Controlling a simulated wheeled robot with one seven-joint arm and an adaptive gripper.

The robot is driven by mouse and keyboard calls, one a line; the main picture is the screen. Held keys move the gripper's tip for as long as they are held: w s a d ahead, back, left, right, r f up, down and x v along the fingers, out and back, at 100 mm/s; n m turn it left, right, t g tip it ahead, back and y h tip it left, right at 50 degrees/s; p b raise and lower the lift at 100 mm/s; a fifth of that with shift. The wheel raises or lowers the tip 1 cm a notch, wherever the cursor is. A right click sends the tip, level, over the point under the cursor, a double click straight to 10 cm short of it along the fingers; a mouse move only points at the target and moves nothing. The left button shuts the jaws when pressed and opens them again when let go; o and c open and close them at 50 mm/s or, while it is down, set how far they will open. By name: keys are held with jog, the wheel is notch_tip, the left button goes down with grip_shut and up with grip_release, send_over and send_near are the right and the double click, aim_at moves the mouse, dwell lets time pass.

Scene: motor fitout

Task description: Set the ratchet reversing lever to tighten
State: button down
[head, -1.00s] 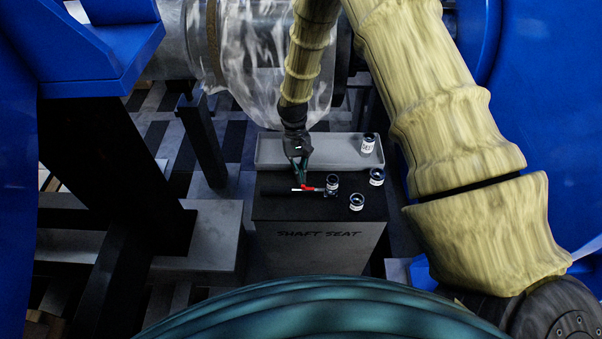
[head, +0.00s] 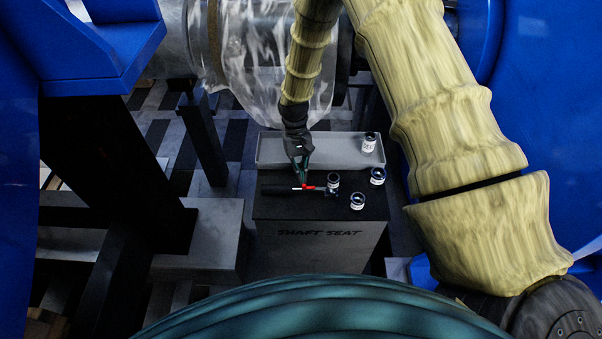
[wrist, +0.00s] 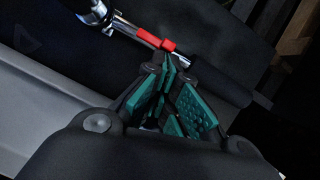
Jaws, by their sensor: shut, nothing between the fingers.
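The ratchet lies on the black top of the shaft seat block, with its dark handle (head: 279,189) to the left and its head (head: 332,191) to the right, by a socket. Its red reversing lever (head: 309,187) sits on the shaft between handle and head. In the wrist view the red lever (wrist: 155,39) runs along the bright shaft just beyond my fingertips. My gripper (head: 303,180) points down over the red part, shut and empty. In the wrist view its green-padded fingertips (wrist: 168,62) are at the handle-side end of the red part; I cannot tell whether they touch it.
A socket (head: 333,180) is at the ratchet head, with two more sockets (head: 377,176) (head: 357,201) to the right. A labelled socket (head: 369,143) stands in the grey tray (head: 285,152) behind. Blue structures flank both sides. The block's front top (head: 300,212) is clear.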

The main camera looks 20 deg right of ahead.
jog(key=shift+d, duration=0.15)
dwell(0.3)
jog(key=shift+s+d, duration=0.25)
jog(key=shift+d, duration=0.4)
jog(key=p+v, duration=0.5)
jog(key=v, duration=0.5)
jog(key=shift+s+d+p, duration=0.15)
jog(key=shift+d+p, duration=0.2)
jog(key=shift+p, duration=0.05)
